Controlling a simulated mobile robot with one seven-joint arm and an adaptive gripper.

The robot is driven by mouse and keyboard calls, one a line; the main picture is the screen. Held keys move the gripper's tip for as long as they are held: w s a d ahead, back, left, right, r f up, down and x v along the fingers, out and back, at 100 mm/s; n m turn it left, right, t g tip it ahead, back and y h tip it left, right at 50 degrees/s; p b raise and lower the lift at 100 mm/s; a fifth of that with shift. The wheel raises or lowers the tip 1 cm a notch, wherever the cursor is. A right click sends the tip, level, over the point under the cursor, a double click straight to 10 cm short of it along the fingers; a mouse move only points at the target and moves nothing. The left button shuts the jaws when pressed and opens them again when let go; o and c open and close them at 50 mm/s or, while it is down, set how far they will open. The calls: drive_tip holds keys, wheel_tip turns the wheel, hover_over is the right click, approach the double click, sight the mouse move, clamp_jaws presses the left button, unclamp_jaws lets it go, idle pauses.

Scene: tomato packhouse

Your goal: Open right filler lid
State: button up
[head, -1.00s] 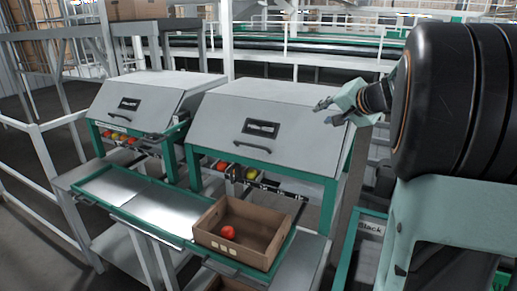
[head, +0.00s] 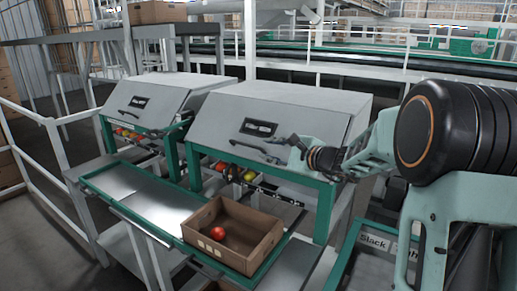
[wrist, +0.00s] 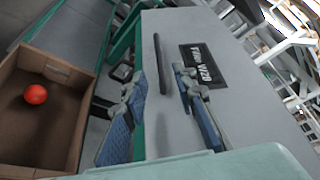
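The right filler lid (head: 225,121) is a grey sloped cover with a dark label plate and looks closed. Its dark bar handle (head: 250,152) is on the lower front; the handle also shows in the wrist view (wrist: 161,62). My gripper (head: 284,147) is at the lid's front, by the right end of the handle. In the wrist view my gripper (wrist: 159,85) is open, its blue-padded fingers apart on either side of the handle's line. I cannot tell whether the handle lies inside the grip; no firm hold shows.
The left filler (head: 160,93) stands beside it, lid closed. Below, a cardboard box (head: 250,254) with one red tomato (head: 218,233) sits on the green-edged metal shelf (head: 150,190). Bins, one labelled Slack (head: 375,241), are at lower right. White railings (head: 48,140) stand at left.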

sight(251, 146)
drive_tip(key=p+x, duration=0.1)
drive_tip(key=x, duration=1)
drive_tip(key=shift+s, duration=0.1)
drive_tip(key=shift+c, duration=0.3)
clamp_jaws()
